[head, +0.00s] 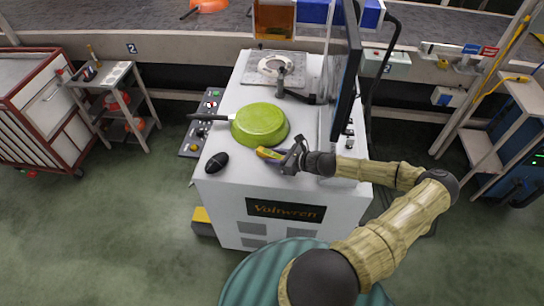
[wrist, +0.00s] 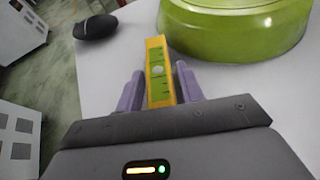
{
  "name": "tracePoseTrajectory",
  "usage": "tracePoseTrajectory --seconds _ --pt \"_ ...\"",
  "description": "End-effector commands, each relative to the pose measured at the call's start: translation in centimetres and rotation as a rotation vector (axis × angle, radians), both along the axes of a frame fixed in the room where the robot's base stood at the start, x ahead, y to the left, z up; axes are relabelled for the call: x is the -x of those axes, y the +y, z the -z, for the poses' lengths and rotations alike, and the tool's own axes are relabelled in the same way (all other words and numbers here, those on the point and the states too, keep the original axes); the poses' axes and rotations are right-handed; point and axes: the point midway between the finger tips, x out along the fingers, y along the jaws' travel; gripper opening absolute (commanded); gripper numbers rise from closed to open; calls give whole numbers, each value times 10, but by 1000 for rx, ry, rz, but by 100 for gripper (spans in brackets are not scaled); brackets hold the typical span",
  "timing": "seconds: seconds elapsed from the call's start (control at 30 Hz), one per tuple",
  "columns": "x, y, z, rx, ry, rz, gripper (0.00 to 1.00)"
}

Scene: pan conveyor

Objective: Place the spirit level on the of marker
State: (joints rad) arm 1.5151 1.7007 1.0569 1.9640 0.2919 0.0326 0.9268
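The spirit level (wrist: 158,72), a yellow bar with a green face, lies between the two purple fingers of my gripper (wrist: 160,88) in the wrist view. Its far end sticks out past the fingertips. The fingers are very close to its sides; I cannot tell if both touch it. In the head view the level (head: 268,153) is at the front of the white machine top, and my gripper (head: 284,158) reaches it from the right. I cannot tell if it rests on the top or is held just above. I cannot pick out a marker for certain.
A green pan (head: 260,124) stands just behind the level, its handle pointing left. A black oval object (head: 217,162) lies to the left. A monitor (head: 345,75) rises at the right of the white top (head: 222,187). A metal plate with a ring (head: 290,66) is at the back.

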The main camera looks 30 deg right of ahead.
Motion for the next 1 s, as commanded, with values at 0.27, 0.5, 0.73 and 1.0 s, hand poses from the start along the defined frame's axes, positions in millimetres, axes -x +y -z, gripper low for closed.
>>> tracePoseTrajectory --seconds 0.27,0.5,0.73,1.0 --pt "0 0 0 0 0 0 0" --pt "0 0 -3 1 -1 0 0" --pt "0 -1 -26 4 -1 -2 0" --pt "34 23 -34 -5 0 0 0"
